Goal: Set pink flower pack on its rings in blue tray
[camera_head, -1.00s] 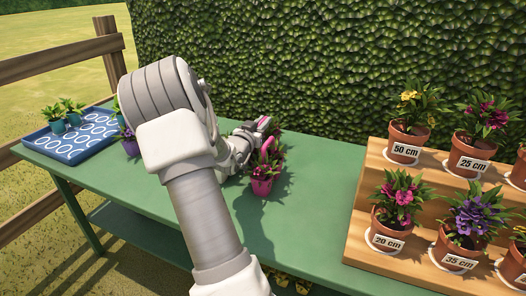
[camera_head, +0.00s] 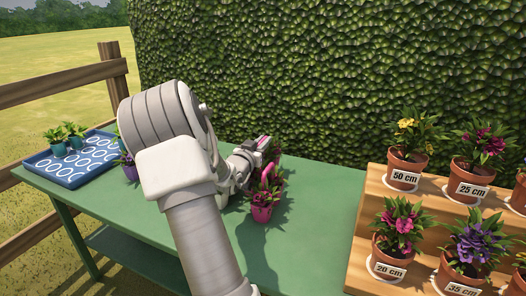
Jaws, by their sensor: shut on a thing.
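The pink flower pack (camera_head: 262,213), a pink pot with leafy plants and a pink handle, is at the middle of the green table, right of my arm. My gripper (camera_head: 264,148) is shut on its handle, at the top. The fingertips are small and partly hidden. I cannot tell whether the pot touches the table. The blue tray (camera_head: 62,178) with white rings lies at the table's far left end. Several rings in it show empty.
Teal flower packs (camera_head: 58,149) stand in the tray's back left part. A purple pot (camera_head: 130,172) stands beside my arm, partly hidden. A wooden stepped stand (camera_head: 375,205) with labelled terracotta pots is at right. A hedge (camera_head: 300,80) rises behind the green table (camera_head: 290,250).

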